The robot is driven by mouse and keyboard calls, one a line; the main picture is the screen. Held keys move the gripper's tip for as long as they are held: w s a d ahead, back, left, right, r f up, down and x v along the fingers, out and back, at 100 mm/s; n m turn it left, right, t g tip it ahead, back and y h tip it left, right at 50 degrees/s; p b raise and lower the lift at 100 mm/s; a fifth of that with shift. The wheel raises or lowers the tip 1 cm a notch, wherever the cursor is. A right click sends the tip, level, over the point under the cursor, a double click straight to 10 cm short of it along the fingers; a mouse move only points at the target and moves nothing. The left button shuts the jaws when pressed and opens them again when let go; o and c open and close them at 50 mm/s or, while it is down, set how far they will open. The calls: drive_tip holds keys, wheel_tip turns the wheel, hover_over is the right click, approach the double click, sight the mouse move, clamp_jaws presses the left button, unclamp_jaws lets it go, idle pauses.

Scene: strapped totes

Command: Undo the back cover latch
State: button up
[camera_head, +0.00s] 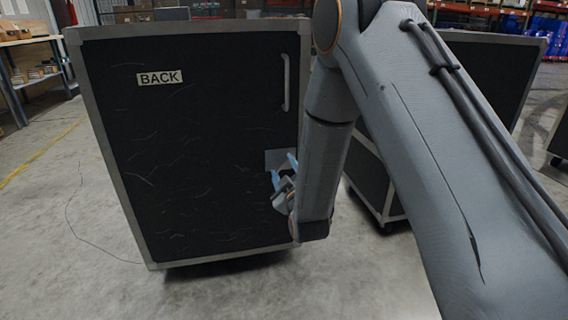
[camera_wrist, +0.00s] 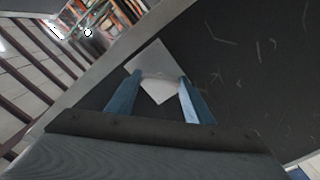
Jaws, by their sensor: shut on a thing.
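The back cover (camera_head: 195,150) is a large black panel with a grey metal frame and a white "BACK" label (camera_head: 160,77). Its latch (camera_head: 275,158) shows as a light grey plate near the right edge, partly hidden by my gripper. My gripper (camera_head: 284,171) has blue fingers and is at this plate. In the wrist view the latch plate (camera_wrist: 150,57) looks tilted, and my fingers (camera_wrist: 158,90) stand on either side of a pale piece on it. The fingers are shut on that latch piece, which is partly hidden between them.
A grey handle (camera_head: 286,82) is on the upper right of the cover. Another black case (camera_head: 370,180) stands behind my arm, and one more (camera_head: 490,75) is at the right. A shelf with boxes (camera_head: 30,70) is at the far left. The floor at the left is mostly clear, with a thin cable.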

drive_tip(key=n+p, duration=0.3)
drive_tip(key=n, duration=0.1)
drive_tip(key=shift+n, duration=0.3)
drive_tip(key=shift+n+p, duration=1.45)
drive_tip(key=shift+n, duration=0.85)
drive_tip(key=o, duration=1.1)
drive_tip(key=shift+c, duration=0.2)
drive_tip(key=shift+s, duration=0.1)
drive_tip(key=p+v, duration=0.2)
drive_tip(key=v, duration=0.5)
drive_tip(key=shift+s, duration=0.3)
